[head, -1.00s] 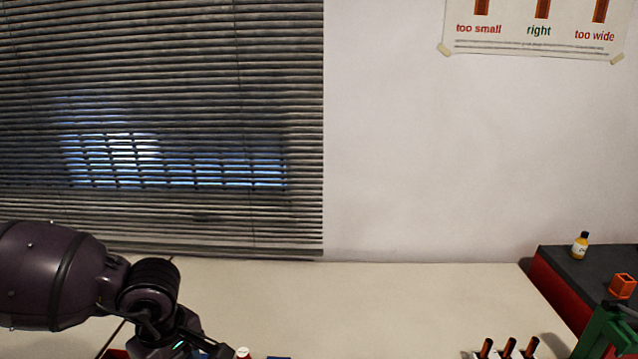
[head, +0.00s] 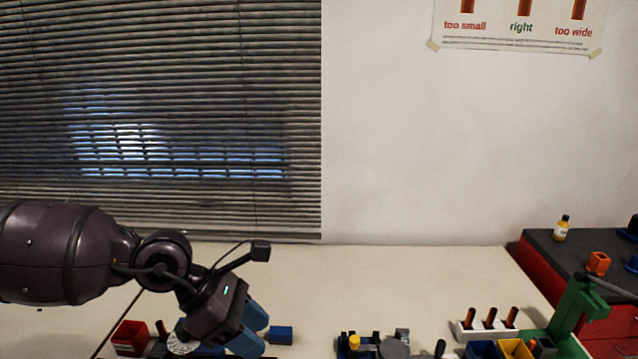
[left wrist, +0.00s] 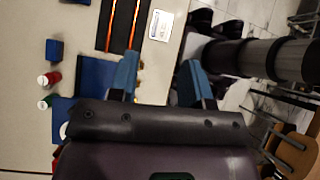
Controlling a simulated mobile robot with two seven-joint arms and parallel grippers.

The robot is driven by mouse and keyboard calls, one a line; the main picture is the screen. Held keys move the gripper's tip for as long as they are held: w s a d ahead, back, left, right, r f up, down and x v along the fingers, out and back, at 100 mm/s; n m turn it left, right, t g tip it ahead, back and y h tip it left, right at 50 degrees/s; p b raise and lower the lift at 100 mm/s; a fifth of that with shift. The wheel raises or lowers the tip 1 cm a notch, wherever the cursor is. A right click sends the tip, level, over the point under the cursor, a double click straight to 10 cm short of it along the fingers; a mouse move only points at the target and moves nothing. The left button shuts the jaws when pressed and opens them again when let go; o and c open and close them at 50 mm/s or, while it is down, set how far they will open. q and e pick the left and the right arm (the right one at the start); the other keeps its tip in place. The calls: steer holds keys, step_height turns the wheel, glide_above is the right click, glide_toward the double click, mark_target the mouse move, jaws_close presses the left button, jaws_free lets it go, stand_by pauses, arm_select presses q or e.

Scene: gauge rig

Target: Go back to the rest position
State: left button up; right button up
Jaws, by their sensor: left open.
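My left gripper (head: 252,330) is in the lower left of the head view, its blue fingers angled down to the right over the bench. In the left wrist view the two blue fingers (left wrist: 160,80) stand wide apart with nothing between them. The gripper is open and empty. A blue block (head: 281,335) shows just right of the fingers in the head view. My right gripper is not in view.
A red bin (head: 130,338) stands at lower left. A white rack (head: 487,331) of brown pegs and a green stand (head: 580,305) are at right. A small bottle (head: 561,230) and orange cube (head: 598,263) stand on a dark-topped cabinet. Bench behind is clear.

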arm_select(q)
steer(key=w+d+r+n+t+h, duration=0.3)
steer(key=d+r+n+t+h, duration=0.1)
steer(key=d+r+n+h, duration=0.8)
steer(key=w+a+f+n+t+y, duration=0.4)
steer(key=a+f+n+t+y, duration=0.3)
steer(key=n, duration=0.8)
steer(key=w+a+f+n+t+y, duration=0.3)
steer(key=a+f+n+t+y, duration=0.4)
steer(key=n, duration=0.7)
steer(key=s+a+f+n+g+y, duration=0.25)
steer(key=s+a+f+n, duration=0.35)
steer(key=f, duration=0.4)
steer(key=s+a+f+n+g+y, duration=0.1)
steer(key=s+a+f+n+y, duration=0.2)
steer(key=s+a+f, duration=0.45)
steer(key=s+f, duration=0.3)
steer(key=s+a+f+n+g, duration=0.1)
steer(key=s+f, duration=0.2)
steer(key=s+a+f+n+g+y, duration=0.1)
steer(key=s+f, duration=0.2)
steer(key=shift+a+f, duration=0.1)
steer(key=shift+f, duration=0.15)
